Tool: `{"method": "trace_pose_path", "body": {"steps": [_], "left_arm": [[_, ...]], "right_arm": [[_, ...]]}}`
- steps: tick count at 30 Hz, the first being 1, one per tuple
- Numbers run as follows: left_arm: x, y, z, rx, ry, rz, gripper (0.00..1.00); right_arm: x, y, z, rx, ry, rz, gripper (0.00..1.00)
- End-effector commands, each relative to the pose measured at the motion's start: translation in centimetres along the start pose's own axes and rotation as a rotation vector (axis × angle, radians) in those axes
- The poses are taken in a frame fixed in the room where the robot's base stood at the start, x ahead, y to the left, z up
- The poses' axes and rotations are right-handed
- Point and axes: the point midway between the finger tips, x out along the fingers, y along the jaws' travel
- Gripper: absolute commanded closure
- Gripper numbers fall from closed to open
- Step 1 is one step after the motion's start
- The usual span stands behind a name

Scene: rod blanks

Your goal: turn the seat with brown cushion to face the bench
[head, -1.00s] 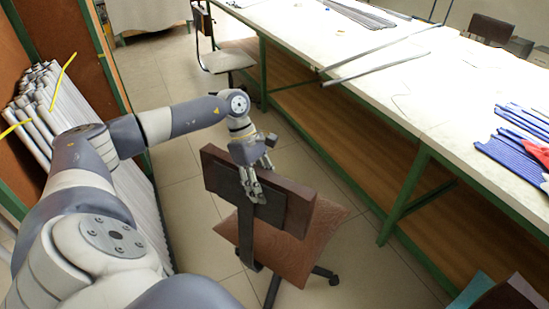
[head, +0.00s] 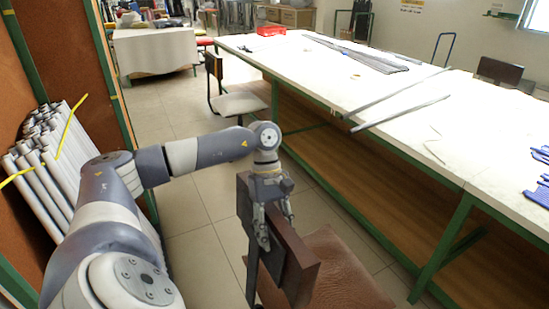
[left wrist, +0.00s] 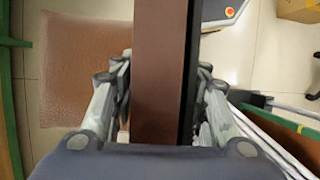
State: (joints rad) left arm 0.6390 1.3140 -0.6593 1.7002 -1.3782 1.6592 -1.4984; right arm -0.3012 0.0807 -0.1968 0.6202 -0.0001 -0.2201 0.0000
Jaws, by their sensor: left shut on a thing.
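The seat with the brown cushion (head: 338,272) stands on the floor left of the bench, cut off by the lower edge of the head view. Its dark brown backrest (head: 300,262) is upright, on the cushion's left side. My left gripper (head: 272,240) is shut on the top of the backrest, with its fingers on both faces. In the left wrist view the backrest (left wrist: 160,80) runs between the fingers, and the cushion (left wrist: 75,65) lies to the left. The bench (head: 400,105) has a white top and green legs. My right gripper is not in view.
Another chair with a pale seat (head: 238,103) stands farther back by the bench. Grey rods (head: 400,104) stick out over the bench's near edge. Bundled pale rods (head: 45,165) lean at the left. Tiled floor between is clear.

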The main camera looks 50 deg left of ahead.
Motion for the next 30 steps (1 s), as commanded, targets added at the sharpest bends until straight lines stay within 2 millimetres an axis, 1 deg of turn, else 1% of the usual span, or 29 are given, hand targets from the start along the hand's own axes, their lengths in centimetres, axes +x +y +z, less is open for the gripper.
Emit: {"method": "trace_pose_path", "body": {"steps": [10, 11, 12, 13, 24, 26, 29, 30], "left_arm": [[0.1, 0.0, 0.1, 0.007, 0.0, -0.001, 1.0], [0.1, 0.0, 0.1, 0.007, 0.0, -0.001, 0.54], [0.1, 0.0, 0.1, 0.007, 0.0, -0.001, 0.45], [0.1, 0.0, 0.1, 0.007, 0.0, -0.001, 0.38], [-0.1, 0.0, 0.0, 0.003, 0.0, 0.0, 0.38], [-0.5, 0.1, 0.0, 0.003, 0.001, 0.001, 0.38], [-1.9, 0.1, 0.0, 0.004, 0.001, 0.003, 0.38], [-2.7, 0.1, 0.0, 0.003, 0.0, 0.004, 0.38]], "right_arm": [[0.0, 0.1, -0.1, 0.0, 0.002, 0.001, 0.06], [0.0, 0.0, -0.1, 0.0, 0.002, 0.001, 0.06], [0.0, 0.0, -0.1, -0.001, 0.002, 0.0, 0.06], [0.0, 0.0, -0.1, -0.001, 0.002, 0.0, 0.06], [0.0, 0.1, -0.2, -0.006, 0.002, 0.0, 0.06], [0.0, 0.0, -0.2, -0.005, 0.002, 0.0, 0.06], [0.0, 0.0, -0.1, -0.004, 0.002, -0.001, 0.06], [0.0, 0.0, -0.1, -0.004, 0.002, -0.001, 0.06]]}}
